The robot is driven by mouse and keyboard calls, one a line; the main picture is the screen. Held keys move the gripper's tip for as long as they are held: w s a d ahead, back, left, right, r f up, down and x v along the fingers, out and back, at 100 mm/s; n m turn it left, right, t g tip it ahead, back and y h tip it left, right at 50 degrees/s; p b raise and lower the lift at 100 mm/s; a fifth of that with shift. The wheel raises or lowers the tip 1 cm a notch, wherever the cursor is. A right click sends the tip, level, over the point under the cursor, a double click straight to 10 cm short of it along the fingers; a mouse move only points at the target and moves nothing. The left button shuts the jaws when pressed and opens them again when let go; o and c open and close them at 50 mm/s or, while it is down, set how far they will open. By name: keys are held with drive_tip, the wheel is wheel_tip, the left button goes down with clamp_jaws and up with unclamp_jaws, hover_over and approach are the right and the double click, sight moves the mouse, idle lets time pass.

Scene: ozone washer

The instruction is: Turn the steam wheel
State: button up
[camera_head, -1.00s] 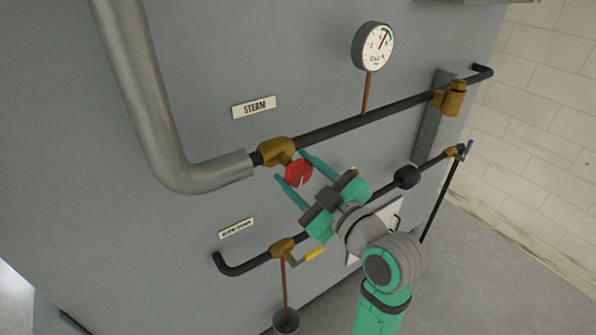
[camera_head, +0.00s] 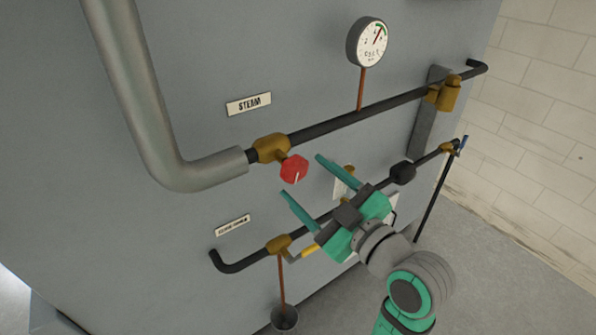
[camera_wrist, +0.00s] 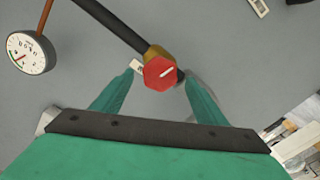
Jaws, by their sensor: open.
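The red steam wheel (camera_head: 294,169) sits on a brass valve (camera_head: 270,149) on the upper black pipe, below the STEAM label (camera_head: 249,104). It has a pale line across its face. My gripper (camera_head: 302,176) is open, with its teal fingers spread and nothing between them in the head view. The fingers point toward the wheel but stand back from it, to its lower right.
A pressure gauge (camera_head: 368,42) stands above the upper pipe (camera_head: 350,118). A lower pipe with a yellow-handled valve (camera_head: 279,244) runs below and behind my gripper. A thick grey pipe (camera_head: 133,90) bends in from the left.

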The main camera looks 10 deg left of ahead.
drive_tip(key=shift+v, duration=2.65)
wheel_tip(320, 180, down, 15)
drive_tip(key=w+d+m+t+h, duration=0.2)
drive_tip(key=m+t+h, duration=0.3)
drive_tip(key=m, duration=0.6)
drive_tip(key=s+d+f+m+h, duration=0.1)
drive_tip(key=s+f+m+h, duration=0.25)
drive_tip(key=f, duration=0.35)
drive_tip(key=s+d+f+m+h, duration=0.2)
drive_tip(key=s+f+h, duration=0.15)
drive_tip(key=f, duration=0.35)
drive_tip(key=s+f, duration=0.3)
drive_tip(key=s, duration=0.9)
drive_tip(key=s+f+g+h, duration=0.1)
drive_tip(key=s+f, duration=0.2)
drive_tip(key=s, duration=1)
drive_tip(key=shift+s+h, duration=0.2)
drive_tip(key=shift+h, duration=0.1)
drive_tip(key=shift+n, duration=0.25)
